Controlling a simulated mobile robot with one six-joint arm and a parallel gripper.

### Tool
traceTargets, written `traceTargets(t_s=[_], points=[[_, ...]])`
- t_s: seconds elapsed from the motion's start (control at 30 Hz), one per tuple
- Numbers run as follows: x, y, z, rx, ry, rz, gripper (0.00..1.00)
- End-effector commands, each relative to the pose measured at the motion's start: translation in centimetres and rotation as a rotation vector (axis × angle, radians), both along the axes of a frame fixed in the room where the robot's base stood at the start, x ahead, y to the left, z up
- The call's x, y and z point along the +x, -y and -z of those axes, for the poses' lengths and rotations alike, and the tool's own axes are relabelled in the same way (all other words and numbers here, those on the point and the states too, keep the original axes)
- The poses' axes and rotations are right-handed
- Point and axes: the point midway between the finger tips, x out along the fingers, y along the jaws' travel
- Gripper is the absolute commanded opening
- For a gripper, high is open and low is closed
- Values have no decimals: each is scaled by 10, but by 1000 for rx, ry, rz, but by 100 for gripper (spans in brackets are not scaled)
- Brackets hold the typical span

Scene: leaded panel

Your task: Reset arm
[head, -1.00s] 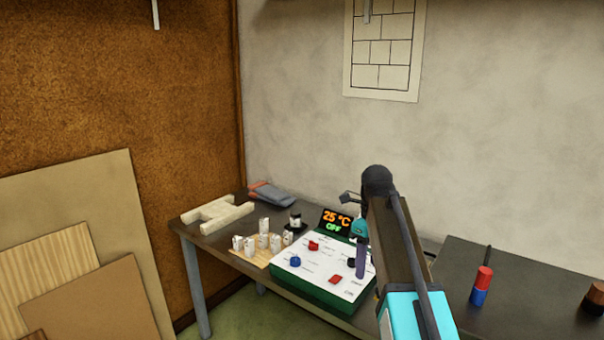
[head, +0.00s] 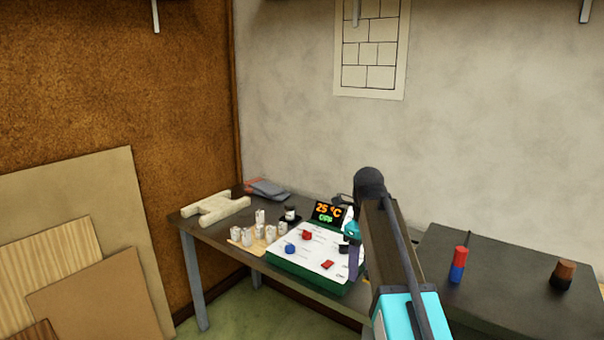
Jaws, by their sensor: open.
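My arm rises from the bottom of the head view to a dark joint in front of the workbench. Its far end is mostly hidden behind the near link. A small teal part and a dark purple part of it show just left of that link, in front of the right side of the control box. My gripper is open, but its fingers are hard to make out at this size. I see nothing held in it.
The control box (head: 303,283) has coloured knobs and a lit display (head: 327,212). Boards (head: 95,295) lean left.

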Motion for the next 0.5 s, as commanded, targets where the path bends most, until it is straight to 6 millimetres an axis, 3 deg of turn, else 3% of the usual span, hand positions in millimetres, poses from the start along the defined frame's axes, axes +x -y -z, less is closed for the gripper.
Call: traceTargets(t_s=[0.27,0.5], points=[[-1,1,27,-1,-38,2,51],[-6,2,63,0,-91,2,51]])
